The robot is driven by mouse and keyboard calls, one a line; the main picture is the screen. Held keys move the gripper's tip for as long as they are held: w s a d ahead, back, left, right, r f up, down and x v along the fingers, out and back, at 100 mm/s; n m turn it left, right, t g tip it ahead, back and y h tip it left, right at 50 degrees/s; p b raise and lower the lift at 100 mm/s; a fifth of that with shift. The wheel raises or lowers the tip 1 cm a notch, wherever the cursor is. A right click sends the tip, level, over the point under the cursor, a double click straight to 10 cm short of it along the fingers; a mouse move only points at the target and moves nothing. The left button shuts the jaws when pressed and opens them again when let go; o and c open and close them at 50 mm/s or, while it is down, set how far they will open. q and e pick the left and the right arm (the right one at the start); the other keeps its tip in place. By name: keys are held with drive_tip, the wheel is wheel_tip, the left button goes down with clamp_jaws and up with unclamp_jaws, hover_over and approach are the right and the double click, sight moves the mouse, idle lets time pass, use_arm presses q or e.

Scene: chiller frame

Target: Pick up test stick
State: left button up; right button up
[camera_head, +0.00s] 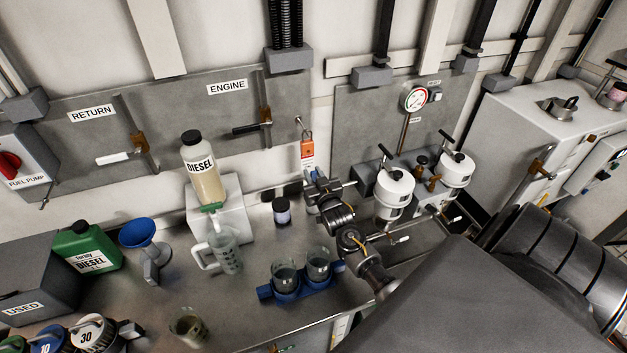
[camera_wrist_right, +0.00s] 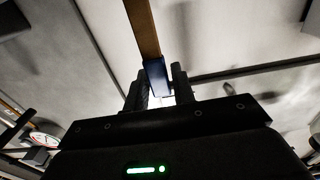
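In the head view, my right gripper (camera_head: 317,187) reaches to the wall just under a hanging orange tag (camera_head: 307,149) with a white label. A blue part (camera_head: 312,173) shows below the label, close to the fingertips. In the wrist view, a brown-orange strip with a blue end (camera_wrist_right: 155,75) reaches down to between the fingers of my right gripper (camera_wrist_right: 159,88). The fingers stand apart, and a bright gap shows beside the blue end. I take this strip for the test stick, but its full shape is hidden. My left gripper is out of view.
A small dark jar (camera_head: 282,211) stands close left of my right gripper. Two glasses sit in a blue holder (camera_head: 265,292) below. White filter canisters (camera_head: 394,194) are close on the right. A diesel bottle (camera_head: 203,168) and clear jug (camera_head: 225,252) stand left.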

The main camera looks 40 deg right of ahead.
drive_tip(key=c, duration=0.5)
clamp_jaws()
drive_tip(key=shift+r, duration=0.15)
